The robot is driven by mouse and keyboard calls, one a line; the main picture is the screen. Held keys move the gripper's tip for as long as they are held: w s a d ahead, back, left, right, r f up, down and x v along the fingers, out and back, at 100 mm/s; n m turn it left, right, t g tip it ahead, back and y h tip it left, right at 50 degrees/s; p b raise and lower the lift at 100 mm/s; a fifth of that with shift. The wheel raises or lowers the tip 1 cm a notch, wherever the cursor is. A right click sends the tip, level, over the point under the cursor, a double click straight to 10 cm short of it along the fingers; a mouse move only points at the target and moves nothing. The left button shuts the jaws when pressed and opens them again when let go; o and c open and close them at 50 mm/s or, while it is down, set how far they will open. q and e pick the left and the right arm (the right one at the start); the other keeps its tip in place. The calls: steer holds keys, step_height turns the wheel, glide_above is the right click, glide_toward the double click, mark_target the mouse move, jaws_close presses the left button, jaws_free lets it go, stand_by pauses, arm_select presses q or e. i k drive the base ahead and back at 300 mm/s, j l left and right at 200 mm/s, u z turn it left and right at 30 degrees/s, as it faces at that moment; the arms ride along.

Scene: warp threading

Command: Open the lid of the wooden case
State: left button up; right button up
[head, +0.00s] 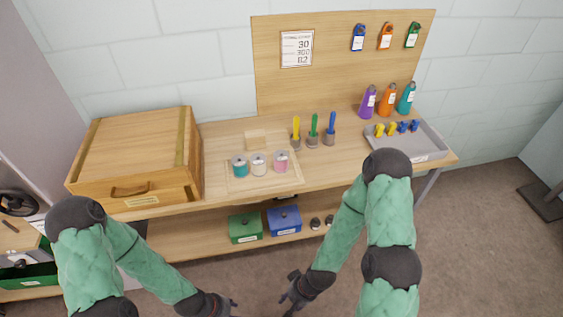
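The wooden case (135,160) stands at the left end of the workbench. Its lid (135,143) is down, with darker strips across it. A brown handle (130,190) and a small label are on its front face. My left gripper (232,305) is low at the bottom edge of the picture, in front of the bench and well apart from the case; it is partly cut off. My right gripper (287,303) is also low in front of the bench, to the right of the left one. Both look empty, but their finger opening is too small and dark to tell.
On the bench (225,133) are a wooden tray (282,187) with three spools, three coloured upright tools (314,131), several bottles (388,100) and a grey tray (425,149). Green (245,228) and blue (284,219) boxes sit on the lower shelf.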

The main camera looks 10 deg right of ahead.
mark_target(121, 156)
steer(key=i+u, duration=0.1)
steer(key=u, duration=0.55)
